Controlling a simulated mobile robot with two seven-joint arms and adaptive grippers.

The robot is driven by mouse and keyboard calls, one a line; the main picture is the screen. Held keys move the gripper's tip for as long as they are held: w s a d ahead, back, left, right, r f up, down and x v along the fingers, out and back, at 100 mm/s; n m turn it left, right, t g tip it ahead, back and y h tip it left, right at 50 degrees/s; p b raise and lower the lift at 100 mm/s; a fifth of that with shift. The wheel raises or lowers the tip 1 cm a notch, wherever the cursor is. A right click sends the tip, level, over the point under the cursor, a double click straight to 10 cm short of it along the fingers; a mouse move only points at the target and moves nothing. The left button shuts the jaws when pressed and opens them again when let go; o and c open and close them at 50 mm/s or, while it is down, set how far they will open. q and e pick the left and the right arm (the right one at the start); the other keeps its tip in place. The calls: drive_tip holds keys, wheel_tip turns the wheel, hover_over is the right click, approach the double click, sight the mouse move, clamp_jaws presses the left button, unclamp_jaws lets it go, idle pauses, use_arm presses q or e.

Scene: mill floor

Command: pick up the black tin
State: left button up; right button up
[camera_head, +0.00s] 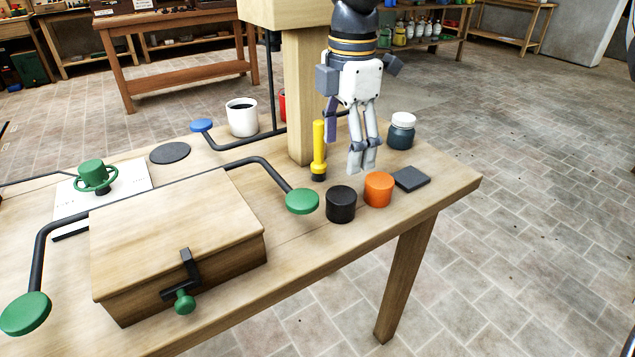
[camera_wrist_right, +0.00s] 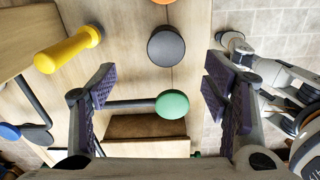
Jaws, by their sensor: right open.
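The black tin (camera_head: 340,205) is a short round dark tin standing on the wooden bench near its front edge, left of an orange tin. In the right wrist view its round dark top (camera_wrist_right: 166,46) shows beyond the fingertips, about midway between the two fingers. My right gripper (camera_head: 363,168) hangs fingers-down above the bench, behind and above the black tin, apart from it.
The orange tin (camera_head: 378,189) stands close beside the black tin, with a dark square block (camera_head: 411,179) beyond. A yellow-handled tool (camera_head: 318,150) stands upright behind. A green knob (camera_head: 302,201) on a black rod is just left. A hinged wooden box (camera_head: 180,240) fills the bench's left.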

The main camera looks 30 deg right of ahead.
sight(341, 194)
drive_tip(key=shift+f, duration=0.35)
drive_tip(key=f, duration=0.2)
drive_tip(key=s+f, duration=0.1)
drive_tip(key=shift+f, duration=0.35)
drive_tip(key=f, duration=0.7)
drive_tip(key=shift+w+a+f+b, duration=0.1)
drive_tip(key=shift+w+a+b, duration=0.05)
drive_tip(key=shift+a+b, duration=0.2)
use_arm(q)
drive_tip(key=shift+s+f, duration=0.35)
drive_tip(key=shift+s, duration=0.45)
use_arm(e)
drive_tip(key=c, duration=1.3)
